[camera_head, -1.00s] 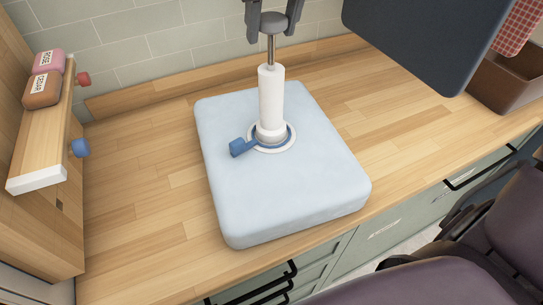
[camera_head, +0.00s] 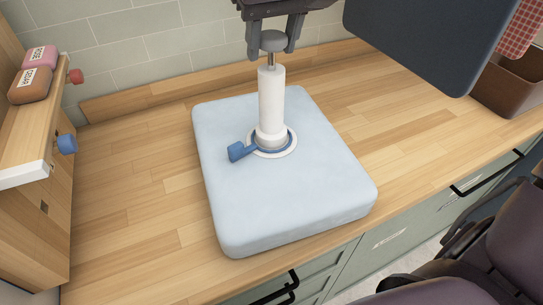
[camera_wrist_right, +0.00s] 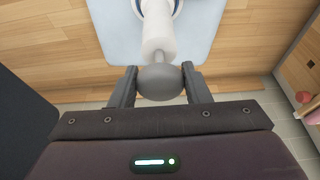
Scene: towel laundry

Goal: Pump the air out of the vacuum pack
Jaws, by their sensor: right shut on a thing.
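The vacuum pack (camera_head: 290,200) is a pale blue, thick, flat cushion lying on the wooden counter. A white pump (camera_head: 271,98) stands upright on its round valve (camera_head: 287,150), which has a blue cap (camera_head: 238,152) folded out to the left. The pump's grey knob (camera_head: 273,41) sits on a short stretch of rod above the barrel. My right gripper (camera_head: 273,44) is shut on this knob from above. The knob also shows between the fingers in the right wrist view (camera_wrist_right: 160,83). My left gripper is not in view.
A wooden shelf (camera_head: 35,135) at the left holds a pink and a brown block and has red and blue knobs. A dark panel (camera_head: 415,40) hangs at the upper right, near a brown bin (camera_head: 508,88). The wooden counter (camera_head: 130,200) around the pack is clear.

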